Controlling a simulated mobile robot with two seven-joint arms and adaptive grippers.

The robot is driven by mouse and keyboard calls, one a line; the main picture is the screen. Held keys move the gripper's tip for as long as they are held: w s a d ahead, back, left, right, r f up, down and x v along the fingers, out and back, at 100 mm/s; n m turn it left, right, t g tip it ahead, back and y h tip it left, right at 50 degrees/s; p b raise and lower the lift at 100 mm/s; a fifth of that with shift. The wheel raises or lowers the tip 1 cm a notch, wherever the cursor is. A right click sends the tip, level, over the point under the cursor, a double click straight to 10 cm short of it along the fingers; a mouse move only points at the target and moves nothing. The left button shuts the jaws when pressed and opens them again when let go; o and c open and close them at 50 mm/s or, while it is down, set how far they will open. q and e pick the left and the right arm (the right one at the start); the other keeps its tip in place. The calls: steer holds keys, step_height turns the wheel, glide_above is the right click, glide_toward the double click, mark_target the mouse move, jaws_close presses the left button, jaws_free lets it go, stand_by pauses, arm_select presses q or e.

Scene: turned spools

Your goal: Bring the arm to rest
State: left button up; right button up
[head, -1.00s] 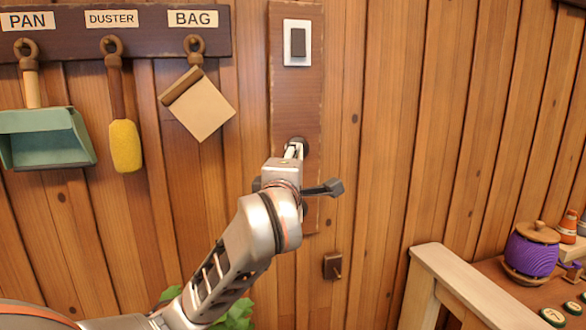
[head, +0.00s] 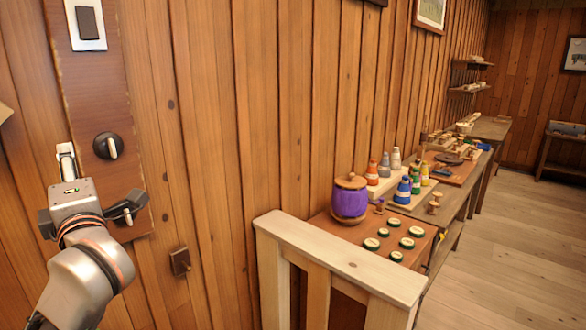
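My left gripper (head: 66,160) is at the lower left, in front of the wall and pointing towards it, with pale narrow parts at its front and dark parts at both sides. The view from behind does not show whether it is open or shut. It is just left of a round dark knob (head: 108,146) with a pale pointer and appears apart from it. The knob sits on a brown wall panel (head: 95,90), below a white plate with a dark rocker switch (head: 87,23). I see nothing held. My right gripper is not in view.
A small brown wall fitting (head: 180,261) is below the panel. A pale wooden rail (head: 340,258) stands at lower centre. Behind it, a bench carries a purple spool (head: 349,198), green-rimmed discs (head: 390,243) and several coloured bottles (head: 403,190). The floor (head: 510,280) at right is clear.

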arm_select(q)
steer(key=s+d+f+m+t+h, duration=0.1)
steer(key=d+f+m+t+h, duration=0.1)
steer(key=d+f+m+h, duration=0.65)
steer(key=s+d+f+m+t+h, duration=0.15)
steer(key=d+f+m+h, duration=0.3)
steer(key=f+m, duration=0.7)
steer(key=s+d+f+m+t+h, duration=0.1)
steer(key=d+f+m+t+h, duration=0.1)
steer(key=d+f+m+h, duration=0.75)
steer(key=s+a+f+g+y, duration=0.1)
steer(key=s+f, duration=0.4)
steer(key=f, duration=0.6)
steer(key=s+f+g+y, duration=0.3)
steer(key=s+f+g, duration=0.3)
steer(key=f, duration=0.5)
steer(key=s+a+f+g+y, duration=0.1)
steer(key=s+f, duration=0.5)
steer(key=f, duration=0.6)
steer(key=shift+s+a+m+g+y, duration=0.35)
steer(key=shift+g+y, duration=0.4)
steer(key=shift+g, duration=0.5)
steer(key=shift+w, duration=0.15)
